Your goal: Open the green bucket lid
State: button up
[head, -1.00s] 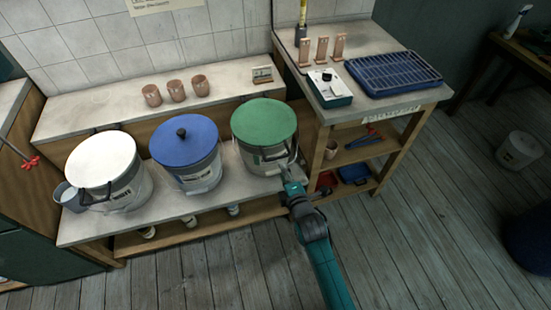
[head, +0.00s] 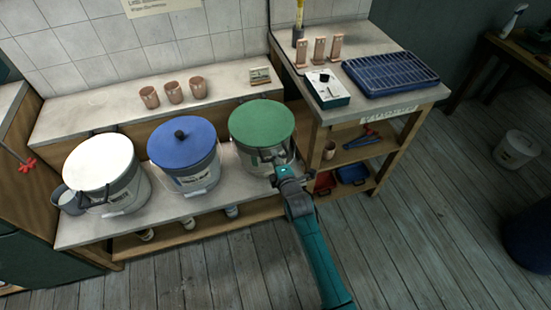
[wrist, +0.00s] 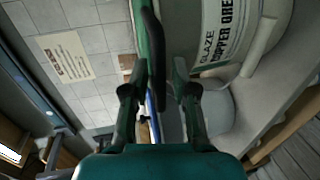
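The green lid (head: 262,120) lies flat on the right-hand bucket, seen in the head view; its edge shows as a green strip in the wrist view (wrist: 139,30). The glaze bucket (wrist: 225,35) under it carries a label with "GLAZE" and "COPPER GRE" readable. A dark curved handle (wrist: 153,50) stands at the lid's edge. My gripper (head: 271,164) is at the bucket's front, just below the lid rim. In the wrist view its two fingers (wrist: 159,75) are apart, with the handle between them. I cannot tell whether either finger touches it.
A blue-lidded bucket (head: 182,142) and a white-lidded bucket (head: 100,162) stand to the left on the same bench. Several cups and a small card stand on the ledge behind. A wooden shelf unit with a blue rack (head: 390,74) is close on the right. The floor in front is open.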

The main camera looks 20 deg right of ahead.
grip_shut()
